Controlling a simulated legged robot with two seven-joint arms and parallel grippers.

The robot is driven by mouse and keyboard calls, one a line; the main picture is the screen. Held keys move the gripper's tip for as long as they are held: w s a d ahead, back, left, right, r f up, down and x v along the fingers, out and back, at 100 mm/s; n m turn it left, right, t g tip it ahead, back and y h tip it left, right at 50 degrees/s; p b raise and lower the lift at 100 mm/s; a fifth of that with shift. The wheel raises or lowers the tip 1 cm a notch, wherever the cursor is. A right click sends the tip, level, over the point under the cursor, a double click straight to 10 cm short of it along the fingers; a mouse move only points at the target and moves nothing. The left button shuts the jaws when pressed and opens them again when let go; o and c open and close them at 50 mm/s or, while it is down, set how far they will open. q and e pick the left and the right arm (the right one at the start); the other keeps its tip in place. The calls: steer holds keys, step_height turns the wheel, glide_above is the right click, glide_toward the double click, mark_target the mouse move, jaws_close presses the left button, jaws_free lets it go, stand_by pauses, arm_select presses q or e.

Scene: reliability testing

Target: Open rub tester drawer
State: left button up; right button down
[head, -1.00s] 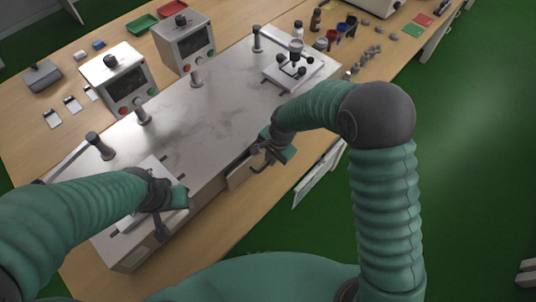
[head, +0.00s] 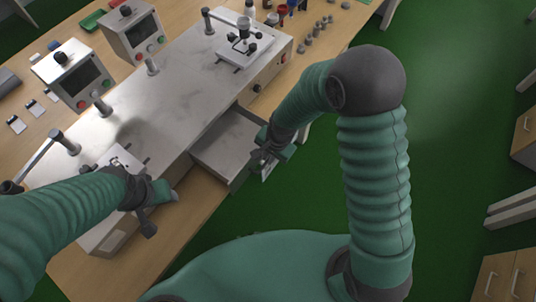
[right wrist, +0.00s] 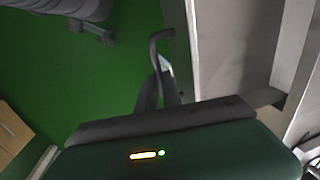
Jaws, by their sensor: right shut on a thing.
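The rub tester (head: 140,105) is a long metal-topped box on the wooden bench. Its drawer (head: 225,143) stands pulled out from the front side, and its inside looks empty. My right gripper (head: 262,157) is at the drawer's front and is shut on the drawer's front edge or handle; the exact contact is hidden. In the right wrist view a dark finger (right wrist: 158,65) shows beside the pale drawer (right wrist: 235,45). My left gripper (head: 148,215) is over the front left end of the tester, and its jaws are not clear.
Two control boxes with screens (head: 75,75) (head: 132,32) stand behind the tester. Metal posts (head: 152,66) rise from its top. A small plate with knobs (head: 244,47) sits at its far right end. Green floor (head: 450,130) is clear to the right.

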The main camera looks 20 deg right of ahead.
steer(key=c, duration=1.5)
jaws_free()
step_height(320, 180, up, 16)
steer(key=s+d+p, duration=0.1)
steer(key=s+d, duration=0.1)
steer(key=shift+r, duration=0.25)
steer(key=shift+s, duration=0.1)
steer(key=s+d+f+n+t+h, duration=0.1)
steer(key=s+d+f+n, duration=0.2)
steer(key=s+d+n, duration=0.3)
steer(key=s+n, duration=0.2)
steer(key=n, duration=0.1)
steer(key=shift+d+f+n, duration=0.15)
steer(key=shift+f+n, duration=0.15)
steer(key=shift+n, duration=0.1)
